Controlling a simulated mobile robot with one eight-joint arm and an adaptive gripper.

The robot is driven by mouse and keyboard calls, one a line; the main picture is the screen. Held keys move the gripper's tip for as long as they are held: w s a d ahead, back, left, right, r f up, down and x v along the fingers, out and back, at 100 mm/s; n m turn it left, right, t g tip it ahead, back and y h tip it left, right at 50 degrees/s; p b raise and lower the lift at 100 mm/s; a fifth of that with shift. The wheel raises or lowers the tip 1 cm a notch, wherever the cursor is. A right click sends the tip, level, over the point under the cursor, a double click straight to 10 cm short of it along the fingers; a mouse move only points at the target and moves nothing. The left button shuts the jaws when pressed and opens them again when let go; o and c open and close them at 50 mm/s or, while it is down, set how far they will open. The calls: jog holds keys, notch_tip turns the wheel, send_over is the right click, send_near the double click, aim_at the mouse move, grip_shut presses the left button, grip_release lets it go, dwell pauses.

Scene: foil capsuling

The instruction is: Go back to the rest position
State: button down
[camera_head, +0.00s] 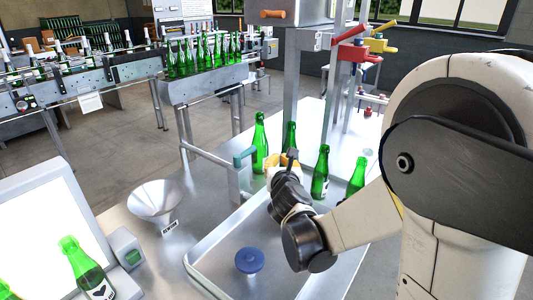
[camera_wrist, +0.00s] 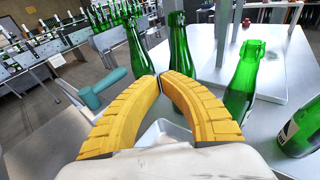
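My gripper (camera_head: 283,162) is over the metal worktable in the head view, among green bottles and partly hidden by my wrist. In the wrist view its two yellow fingers (camera_wrist: 162,78) curve inward and their tips meet, with nothing visible between them. Green bottles (camera_wrist: 177,48) stand upright just beyond the tips. Another green bottle (camera_wrist: 243,80) stands close to the right finger. In the head view, one green bottle (camera_head: 260,143) is left of my gripper and two more (camera_head: 320,173) are to its right.
A teal-handled fixture (camera_head: 243,157) stands left of my gripper. A bottle conveyor (camera_head: 205,82) runs at the back left.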

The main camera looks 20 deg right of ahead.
jog(key=s+d, duration=0.1)
jog(key=s+d+r, duration=0.1)
jog(key=s, duration=0.1)
jog(key=shift+s+d+p, duration=0.15)
jog(key=shift+d+p, duration=0.1)
jog(key=shift+p, duration=0.1)
jog(key=s+a+r+n+t+y, duration=0.3)
jog(key=a+r+n+y, duration=0.2)
jog(key=a+r+n, duration=0.5)
jog(key=s+a+n+g+y, duration=0.2)
jog(key=s+a+n+y, duration=0.25)
jog(key=n, duration=0.85)
jog(key=s+a+f+n+g, duration=0.3)
jog(key=s+f+n+g, duration=0.15)
jog(key=s+n, duration=0.35)
jog(key=s+d+f+n+g+h, duration=0.4)
jog(key=s+d+f+n, duration=0.4)
jog(key=s, duration=0.2)
jog(key=shift+s+f+h, duration=0.15)
jog(key=shift+s+h, duration=0.15)
jog(key=shift+h, duration=0.15)
jog(key=shift+d+g, duration=0.1)
jog(key=shift+g, duration=0.15)
